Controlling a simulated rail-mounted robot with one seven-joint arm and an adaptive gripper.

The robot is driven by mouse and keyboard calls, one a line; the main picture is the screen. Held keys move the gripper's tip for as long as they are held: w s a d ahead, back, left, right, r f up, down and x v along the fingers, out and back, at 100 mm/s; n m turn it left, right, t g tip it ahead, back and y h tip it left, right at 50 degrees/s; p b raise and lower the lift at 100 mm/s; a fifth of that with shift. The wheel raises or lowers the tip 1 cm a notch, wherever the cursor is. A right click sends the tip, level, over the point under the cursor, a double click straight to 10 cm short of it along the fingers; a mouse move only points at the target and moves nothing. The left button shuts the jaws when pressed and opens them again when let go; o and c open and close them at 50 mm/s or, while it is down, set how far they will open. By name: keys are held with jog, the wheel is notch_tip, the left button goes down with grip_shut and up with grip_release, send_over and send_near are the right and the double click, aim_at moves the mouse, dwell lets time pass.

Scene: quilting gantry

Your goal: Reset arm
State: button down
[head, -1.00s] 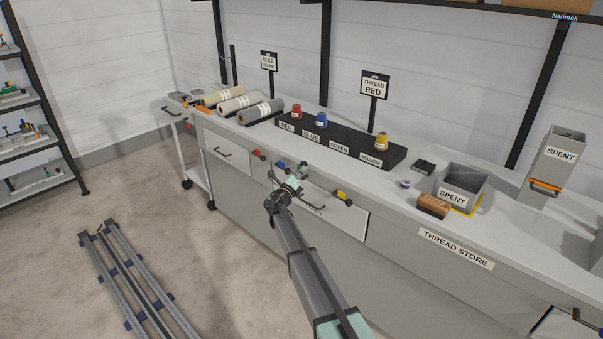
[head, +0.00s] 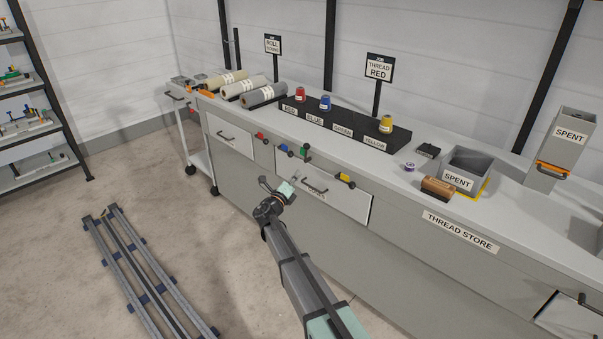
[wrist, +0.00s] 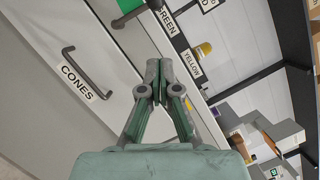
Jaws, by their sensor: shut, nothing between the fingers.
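My gripper (head: 287,189) is in front of the cabinet, near the drawer front below the counter's edge. In the wrist view its two fingers (wrist: 158,76) meet at the tips with nothing between them. The grey arm reaches up to it from the bottom of the head view. A drawer front labelled CONES (wrist: 77,82) with a dark bar handle (wrist: 88,72) shows left of the fingers in the wrist view. Whether the gripper touches the drawer cannot be told.
The black thread rack (head: 345,131) holds red, blue and yellow cones. Floor rails (head: 150,275) lie left; floor between is clear.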

jog(key=shift+s+a, duration=0.15)
jog(key=shift+s, duration=0.05)
jog(key=shift+m, duration=0.3)
jog(key=s+d+f+m+g+y, duration=0.1)
jog(key=s+d+f+m+g, duration=0.35)
jog(key=s+f+m, duration=0.55)
jog(key=s+d+f+m+g+y, duration=0.1)
jog(key=s+d+f+m+g, duration=0.35)
jog(key=s+f+m, duration=0.55)
jog(key=s+d+f+m+g+y, duration=0.1)
jog(key=s+d+f+m+g, duration=0.35)
jog(key=s+f+m, duration=0.5)
jog(key=s+f+m+g+y, duration=0.2)
jog(key=s+f+m+g, duration=0.1)
jog(key=s, duration=1.2)
jog(key=s+f+m+g+y, duration=0.3)
jog(key=s+f+m, duration=0.1)
jog(key=s, duration=1.1)
jog(key=s+f+m+g+y, duration=0.2)
jog(key=s+f+m+g, duration=0.1)
jog(key=s, duration=1.2)
jog(key=shift+s+f+m+g, duration=0.15)
jog(key=shift+f+m+g, duration=0.15)
jog(key=shift+m+g, duration=0.4)
